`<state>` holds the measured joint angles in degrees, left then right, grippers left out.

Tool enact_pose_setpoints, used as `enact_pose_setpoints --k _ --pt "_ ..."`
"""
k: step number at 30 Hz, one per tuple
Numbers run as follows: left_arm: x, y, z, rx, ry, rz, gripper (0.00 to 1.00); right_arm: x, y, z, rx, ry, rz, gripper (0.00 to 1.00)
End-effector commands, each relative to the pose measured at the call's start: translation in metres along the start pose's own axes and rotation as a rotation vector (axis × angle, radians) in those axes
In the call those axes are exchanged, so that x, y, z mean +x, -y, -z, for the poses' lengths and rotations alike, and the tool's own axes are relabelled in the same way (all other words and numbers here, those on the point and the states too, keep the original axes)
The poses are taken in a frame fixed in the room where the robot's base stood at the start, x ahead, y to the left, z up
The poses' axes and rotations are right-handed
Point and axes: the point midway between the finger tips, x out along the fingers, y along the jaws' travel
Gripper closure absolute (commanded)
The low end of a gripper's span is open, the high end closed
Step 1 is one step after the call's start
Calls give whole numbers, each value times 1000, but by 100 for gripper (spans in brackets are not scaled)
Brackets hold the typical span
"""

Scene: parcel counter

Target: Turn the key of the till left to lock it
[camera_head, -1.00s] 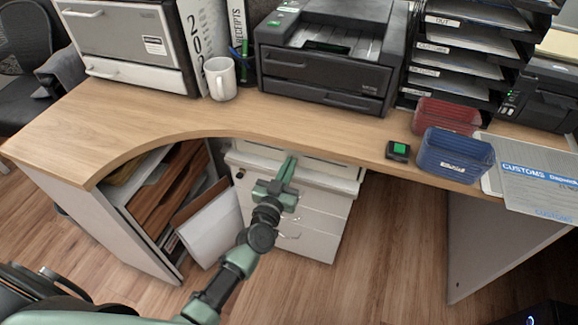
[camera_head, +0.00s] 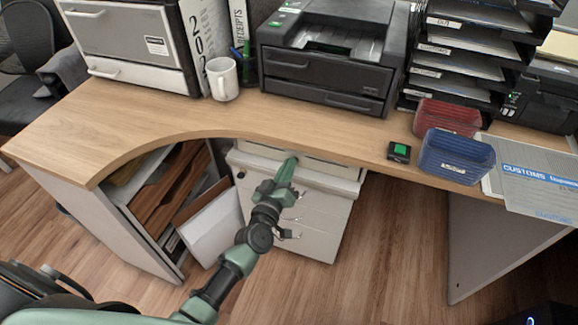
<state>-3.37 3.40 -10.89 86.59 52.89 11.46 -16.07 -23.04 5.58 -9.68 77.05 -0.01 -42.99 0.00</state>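The till appears to be the pale drawer unit (camera_head: 335,170) tucked right under the counter's front edge. My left gripper (camera_head: 291,160) points up and away at its front, with its fingertips at or very close to the drawer front below the counter edge. The fingers are seen nearly edge-on, so I cannot tell whether they are apart or closed on something. The key is not discernible; the gripper may hide it. My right gripper is not in view.
The wooden counter (camera_head: 150,120) overhangs the drawers. Below stands a white drawer pedestal (camera_head: 318,235); open shelves with folders (camera_head: 165,195) are left of it. A green-button box (camera_head: 399,151), a blue bin (camera_head: 456,157) and a red bin (camera_head: 447,118) sit on the counter.

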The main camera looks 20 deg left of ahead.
Motion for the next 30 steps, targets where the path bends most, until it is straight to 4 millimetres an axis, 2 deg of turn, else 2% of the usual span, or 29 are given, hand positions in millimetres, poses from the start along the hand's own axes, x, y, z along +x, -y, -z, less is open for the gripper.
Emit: enact_pose_setpoints --k 9,15,30 --pt "0 4 -2 -271 3 1 100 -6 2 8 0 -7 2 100" --pt "0 5 -2 -392 3 1 100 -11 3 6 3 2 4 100" --pt "-1 6 -3 -502 3 2 100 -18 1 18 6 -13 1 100"
